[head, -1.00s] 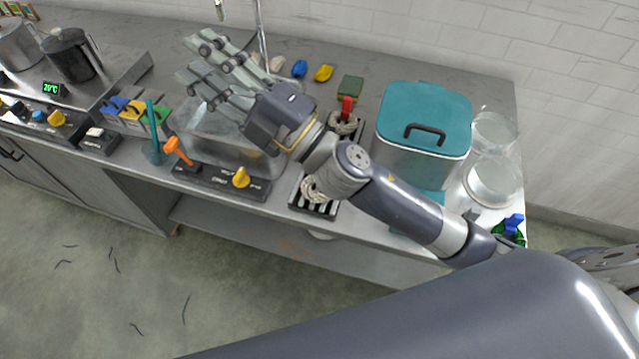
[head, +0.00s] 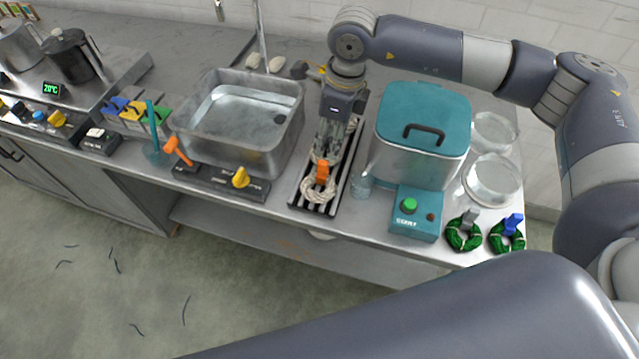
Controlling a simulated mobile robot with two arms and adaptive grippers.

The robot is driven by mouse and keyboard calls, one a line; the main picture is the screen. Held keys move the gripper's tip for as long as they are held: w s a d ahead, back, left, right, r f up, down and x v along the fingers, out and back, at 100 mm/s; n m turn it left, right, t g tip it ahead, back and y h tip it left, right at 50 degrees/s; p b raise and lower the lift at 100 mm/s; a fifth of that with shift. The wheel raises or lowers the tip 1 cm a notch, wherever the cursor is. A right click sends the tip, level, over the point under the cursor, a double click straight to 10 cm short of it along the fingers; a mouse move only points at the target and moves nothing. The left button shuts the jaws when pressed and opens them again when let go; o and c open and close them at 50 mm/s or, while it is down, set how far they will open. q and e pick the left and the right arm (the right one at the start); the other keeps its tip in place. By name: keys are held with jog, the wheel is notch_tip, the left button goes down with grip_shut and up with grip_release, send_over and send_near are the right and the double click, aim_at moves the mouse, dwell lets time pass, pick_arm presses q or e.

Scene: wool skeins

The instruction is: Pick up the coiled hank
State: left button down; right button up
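A cream coiled hank (head: 319,190) with an orange tag lies at the front end of a black slatted rack (head: 294,200) on the counter. My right gripper (head: 327,150) points down over the rack, just behind the orange tag. Its fingers overlap the cream strands in the picture, and I cannot tell whether they touch them or how far apart they are. The rack's middle and any hank further back are partly hidden by the gripper. Two green coiled hanks, one with a grey tag (head: 463,235) and one with a blue tag (head: 506,237), lie at the counter's front right. My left gripper is not in view.
A metal basin of water (head: 190,140) stands left of the rack. A teal-lidded vat (head: 425,110) with a teal control box (head: 415,220) stands close on the right. A small clear glass (head: 362,186) is between them. Glass dishes (head: 493,180) are further right.

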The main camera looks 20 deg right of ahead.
aim_at(323, 163)
jog(key=f, duration=0.3)
jog(key=f+p, duration=0.1)
jog(key=shift+w+a+f, duration=0.15)
jog(key=shift+a+f, duration=0.15)
jog(key=shift+f, duration=0.1)
jog(key=shift+w+a+f+p, duration=0.1)
jog(key=shift+f+p, duration=0.4)
jog(key=shift+f, duration=0.05)
jog(key=f, duration=0.1)
jog(key=f+p, duration=0.1)
jog(key=f, duration=0.1)
jog(key=shift+w+a+f, duration=0.2)
jog(key=shift+a+f, duration=0.05)
jog(key=shift+f, duration=0.45)
grip_shut()
